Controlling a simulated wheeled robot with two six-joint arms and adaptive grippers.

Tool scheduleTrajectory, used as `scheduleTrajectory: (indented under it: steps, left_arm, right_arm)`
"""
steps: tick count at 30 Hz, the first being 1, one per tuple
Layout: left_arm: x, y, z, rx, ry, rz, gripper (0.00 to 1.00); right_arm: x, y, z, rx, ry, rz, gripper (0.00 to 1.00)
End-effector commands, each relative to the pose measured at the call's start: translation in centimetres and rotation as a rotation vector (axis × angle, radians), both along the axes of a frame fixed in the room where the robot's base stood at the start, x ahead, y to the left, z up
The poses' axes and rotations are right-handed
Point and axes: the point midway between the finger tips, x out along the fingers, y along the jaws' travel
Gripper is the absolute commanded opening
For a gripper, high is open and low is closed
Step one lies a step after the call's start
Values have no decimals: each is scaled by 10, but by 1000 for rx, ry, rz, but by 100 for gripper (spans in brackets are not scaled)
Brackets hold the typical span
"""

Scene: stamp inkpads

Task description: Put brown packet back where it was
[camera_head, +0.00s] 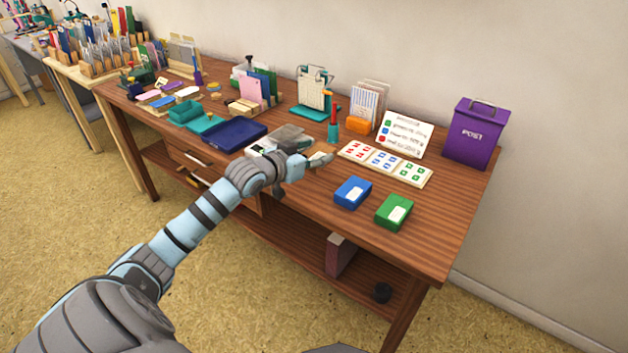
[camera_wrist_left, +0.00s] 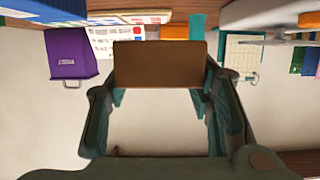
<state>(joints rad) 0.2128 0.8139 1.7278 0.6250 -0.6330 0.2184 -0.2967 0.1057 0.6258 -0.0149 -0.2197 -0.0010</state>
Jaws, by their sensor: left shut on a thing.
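My left gripper (camera_head: 309,163) reaches over the middle of the table. It is shut on the brown packet (camera_wrist_left: 160,64), which shows in the left wrist view as a flat brown rectangle between the fingertips. In the head view, a small tan piece at the fingertips (camera_head: 320,157) appears to be the same packet, mostly hidden by the gripper. I cannot tell how high it is above the tabletop. My right gripper is not in view.
A blue inkpad (camera_head: 352,192) and a green inkpad (camera_head: 394,211) sit right of the gripper. Behind are stamp cards (camera_head: 385,162), a sign (camera_head: 406,135), a teal pencil cup (camera_head: 333,133) and a purple post box (camera_head: 472,133). A navy tray (camera_head: 228,135) lies left. The front right tabletop is clear.

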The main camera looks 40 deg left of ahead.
Motion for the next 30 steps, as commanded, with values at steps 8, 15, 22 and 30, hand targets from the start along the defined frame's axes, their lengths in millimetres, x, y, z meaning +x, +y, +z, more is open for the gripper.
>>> scheduleTrajectory:
  steps: [8, 15, 22, 30]
  left_arm:
    - [0, 0, -56, -1, 0, -1, 14]
    - [0, 0, -56, 1, -2, -1, 14]
    - [0, 0, -59, 0, -1, -1, 62]
    - [0, 0, -59, 1, -1, -1, 68]
  right_arm:
    - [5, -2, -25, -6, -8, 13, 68]
    - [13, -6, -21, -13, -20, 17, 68]
    - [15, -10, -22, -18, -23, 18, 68]
    - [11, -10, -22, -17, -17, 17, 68]
